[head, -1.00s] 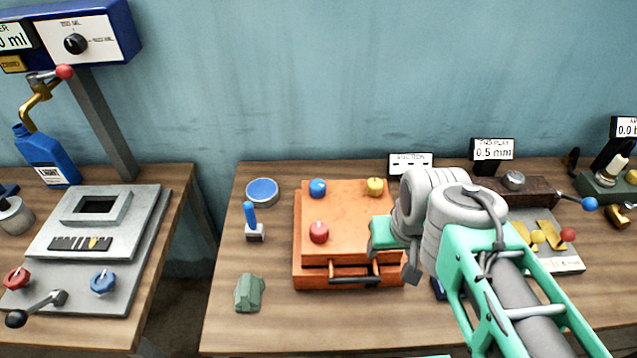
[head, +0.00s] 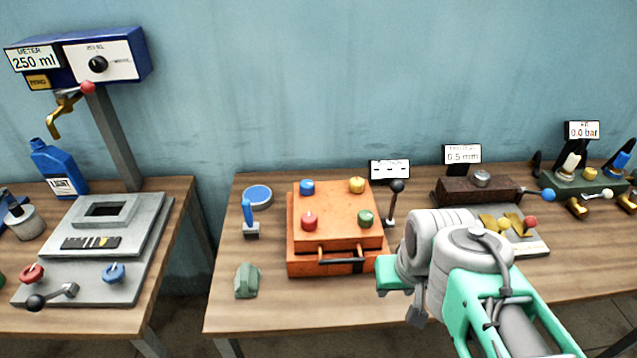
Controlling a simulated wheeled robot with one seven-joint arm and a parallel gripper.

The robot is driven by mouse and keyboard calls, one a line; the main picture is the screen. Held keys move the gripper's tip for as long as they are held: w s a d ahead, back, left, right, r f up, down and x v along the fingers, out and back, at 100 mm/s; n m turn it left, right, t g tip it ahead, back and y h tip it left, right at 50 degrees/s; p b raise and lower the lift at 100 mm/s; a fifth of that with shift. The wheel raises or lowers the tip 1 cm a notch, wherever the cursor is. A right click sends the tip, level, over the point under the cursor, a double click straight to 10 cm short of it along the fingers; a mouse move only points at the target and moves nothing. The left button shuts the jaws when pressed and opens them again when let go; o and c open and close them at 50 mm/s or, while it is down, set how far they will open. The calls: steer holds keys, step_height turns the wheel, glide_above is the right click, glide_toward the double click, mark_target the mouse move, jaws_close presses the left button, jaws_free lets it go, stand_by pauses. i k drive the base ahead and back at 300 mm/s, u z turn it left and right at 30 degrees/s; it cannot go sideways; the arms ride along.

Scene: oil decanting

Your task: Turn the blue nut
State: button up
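An orange box (head: 335,262) with a dark front handle stands on the middle table. Its top carries a blue nut-like knob (head: 308,187) at the back left, a yellow one (head: 357,184) at the back right, a red one (head: 309,221) at the front left and a green one (head: 366,218) at the front right. Another blue knob (head: 114,273) sits on the grey machine at left. My gripper (head: 400,292) is right of the orange box's front corner, apart from both blue knobs. My wrist hides most of it, so its opening does not show.
A blue-handled tool (head: 249,222), a round blue-topped dish (head: 257,195) and a green block (head: 247,280) lie left of the box. A black-knobbed lever (head: 394,200) stands behind its right side. A gap separates the left table. The front middle table is clear.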

mark_target(307, 186)
steer(key=z, duration=0.9)
steer(key=i, duration=0.4)
steer(key=u, duration=1.6)
